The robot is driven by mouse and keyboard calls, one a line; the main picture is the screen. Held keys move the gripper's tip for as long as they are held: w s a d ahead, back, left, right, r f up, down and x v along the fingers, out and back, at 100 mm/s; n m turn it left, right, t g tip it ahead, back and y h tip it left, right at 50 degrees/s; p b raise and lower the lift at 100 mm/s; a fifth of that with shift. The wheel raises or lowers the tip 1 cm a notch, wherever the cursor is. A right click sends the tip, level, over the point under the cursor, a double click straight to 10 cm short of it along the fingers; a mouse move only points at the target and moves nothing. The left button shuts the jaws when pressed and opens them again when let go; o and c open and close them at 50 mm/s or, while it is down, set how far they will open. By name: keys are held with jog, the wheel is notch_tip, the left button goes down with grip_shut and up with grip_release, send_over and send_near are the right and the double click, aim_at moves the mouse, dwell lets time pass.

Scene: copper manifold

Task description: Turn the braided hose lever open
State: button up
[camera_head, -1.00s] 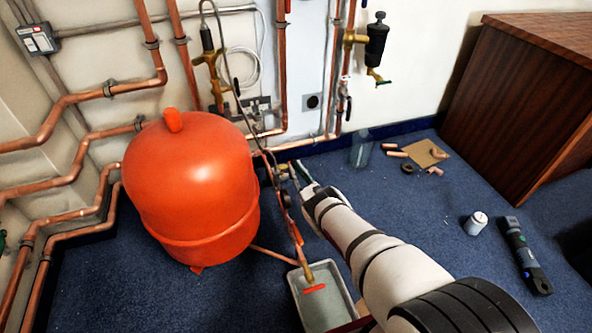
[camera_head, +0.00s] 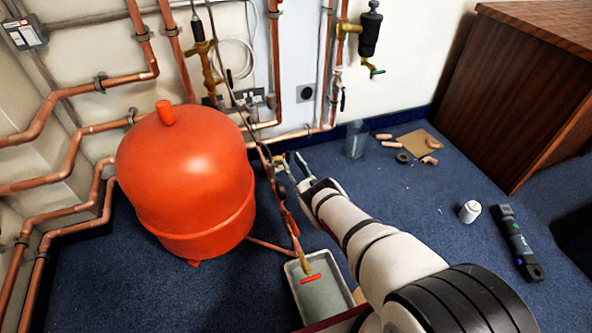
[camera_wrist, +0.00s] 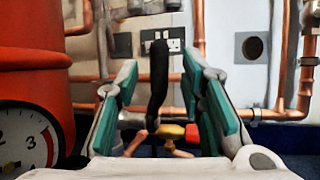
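In the wrist view, a black lever (camera_wrist: 157,82) stands roughly upright with a slight bend between the two teal finger pads. My gripper (camera_wrist: 159,68) is open around it, with a visible gap on each side. Below the lever are a horizontal metal fitting and a yellow-and-red part (camera_wrist: 172,131). A grey hose (camera_wrist: 104,35), which looks braided, runs up behind the left finger. In the head view my gripper (camera_head: 292,165) is low beside the pipework, right of the orange tank. The lever is too small and hidden to make out there.
The orange tank (camera_head: 185,180) stands close on the left, with a dial gauge (camera_wrist: 25,138) near the left finger. Copper pipes and a socket (camera_wrist: 162,41) are behind. A grey tray (camera_head: 322,298) lies below. A clear container (camera_head: 356,139) and loose fittings lie right on open carpet.

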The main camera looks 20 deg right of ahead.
jog(key=v, duration=0.6)
jog(key=shift+s, duration=0.3)
jog(key=shift+f, duration=0.15)
jog(key=shift+s, duration=0.1)
